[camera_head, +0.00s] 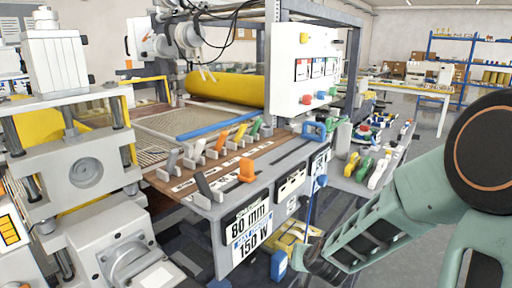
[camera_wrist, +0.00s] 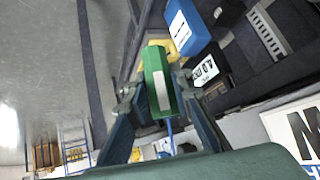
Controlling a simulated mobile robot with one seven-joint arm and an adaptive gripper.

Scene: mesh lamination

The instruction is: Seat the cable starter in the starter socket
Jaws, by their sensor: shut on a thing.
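A green block with a white stripe (camera_wrist: 160,82), which appears to be the cable starter, sits between the fingers of my gripper (camera_wrist: 158,105) in the wrist view. The fingers are shut on it from both sides, and a thin blue line runs from its near end. I cannot tell which part is the starter socket.
A blue block with a white label (camera_wrist: 185,28) lies just beyond the green block. A small white printed tag (camera_wrist: 205,71) is to its right. In the head view, the bench with several coloured levers (camera_head: 215,212) and a blue block (camera_head: 278,265) are left of my gripper. Grey floor is open at right.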

